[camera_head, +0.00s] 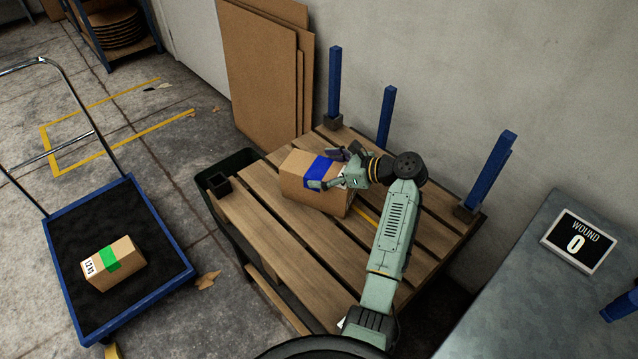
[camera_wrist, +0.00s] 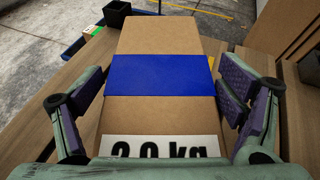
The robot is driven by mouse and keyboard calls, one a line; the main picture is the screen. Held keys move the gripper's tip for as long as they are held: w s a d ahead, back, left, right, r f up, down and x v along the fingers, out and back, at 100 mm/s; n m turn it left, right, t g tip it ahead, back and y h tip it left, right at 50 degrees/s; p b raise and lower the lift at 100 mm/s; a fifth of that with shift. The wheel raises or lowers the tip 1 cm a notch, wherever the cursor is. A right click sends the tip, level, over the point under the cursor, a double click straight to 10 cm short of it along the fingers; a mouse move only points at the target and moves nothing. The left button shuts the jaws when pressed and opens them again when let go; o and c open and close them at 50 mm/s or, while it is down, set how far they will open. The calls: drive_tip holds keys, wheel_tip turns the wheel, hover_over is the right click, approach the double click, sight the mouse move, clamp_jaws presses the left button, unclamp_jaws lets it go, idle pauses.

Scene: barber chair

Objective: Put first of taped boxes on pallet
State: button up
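A cardboard box with blue tape (camera_head: 300,186) sits on the wooden pallet (camera_head: 250,223), near its back left part. In the wrist view this taped box (camera_wrist: 158,118) fills the middle, with a "2.0 kg" label partly cut off by my palm. My gripper (camera_head: 334,178) is at the box, with its fingers on either side. In the wrist view my gripper (camera_wrist: 165,95) looks open, its ribbed pads spread beside the box with narrow gaps. A second box with green tape (camera_head: 125,262) lies on the blue cart (camera_head: 68,308).
Blue posts (camera_head: 387,117) stand along the pallet's far side. Cardboard sheets (camera_head: 262,75) lean on the wall behind. A grey table (camera_head: 510,300) with a "WOUND 0" sign (camera_head: 578,241) is at the right. Bare slats show in front of the box.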

drive_tip(key=shift+f, duration=0.1)
drive_tip(key=c, duration=1.6)
drive_tip(key=shift+r, duration=0.25)
drive_tip(key=shift+c, duration=0.2)
